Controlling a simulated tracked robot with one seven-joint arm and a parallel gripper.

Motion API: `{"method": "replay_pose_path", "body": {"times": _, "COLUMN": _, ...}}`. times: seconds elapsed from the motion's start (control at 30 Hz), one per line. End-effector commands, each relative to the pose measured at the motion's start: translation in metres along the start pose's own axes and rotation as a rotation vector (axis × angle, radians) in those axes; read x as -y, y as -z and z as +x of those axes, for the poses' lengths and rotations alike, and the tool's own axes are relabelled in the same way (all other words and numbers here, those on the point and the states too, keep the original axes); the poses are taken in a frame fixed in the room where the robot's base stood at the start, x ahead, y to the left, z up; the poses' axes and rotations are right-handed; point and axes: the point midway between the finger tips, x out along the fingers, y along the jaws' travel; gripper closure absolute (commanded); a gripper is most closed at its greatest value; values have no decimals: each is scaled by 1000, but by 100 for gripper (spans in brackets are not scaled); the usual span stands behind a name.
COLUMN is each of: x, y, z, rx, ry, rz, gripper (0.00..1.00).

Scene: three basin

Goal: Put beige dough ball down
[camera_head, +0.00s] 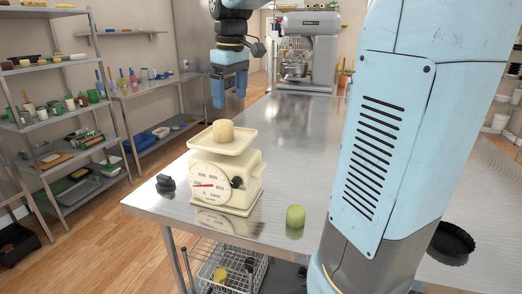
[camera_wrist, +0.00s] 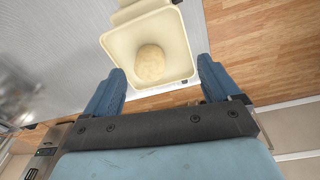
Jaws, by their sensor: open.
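The beige dough ball (camera_head: 223,132) rests on the square cream tray (camera_head: 236,146) of a kitchen scale (camera_head: 221,180) near the left front of the metal table. In the wrist view the dough ball (camera_wrist: 150,63) lies on the tray (camera_wrist: 174,42), ahead of and between the fingers. My gripper (camera_head: 228,100) is open and empty, apart from the ball. In the head view it hangs above and behind the scale. Its two blue fingers (camera_wrist: 160,84) stand wide apart in the wrist view.
A dark round pan (camera_head: 452,243) is at the right. A mixer (camera_head: 308,50) stands at the far end. The table's middle is clear.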

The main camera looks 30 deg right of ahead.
Motion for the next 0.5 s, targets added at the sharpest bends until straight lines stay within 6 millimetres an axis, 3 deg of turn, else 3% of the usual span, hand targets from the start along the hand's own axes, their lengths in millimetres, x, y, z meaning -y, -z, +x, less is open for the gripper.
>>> {"method": "replay_pose_path", "body": {"times": 0.03, "x": 10, "y": -15, "z": -1, "rx": -23, "ry": -13, "rz": 35, "gripper": 10}}
{"method": "replay_pose_path", "body": {"times": 0.27, "x": 47, "y": -70, "z": 8, "rx": -121, "ry": -59, "rz": 206, "gripper": 10}}
{"method": "replay_pose_path", "body": {"times": 0.5, "x": 85, "y": -125, "z": 30, "rx": -232, "ry": -96, "rz": 384, "gripper": 10}}
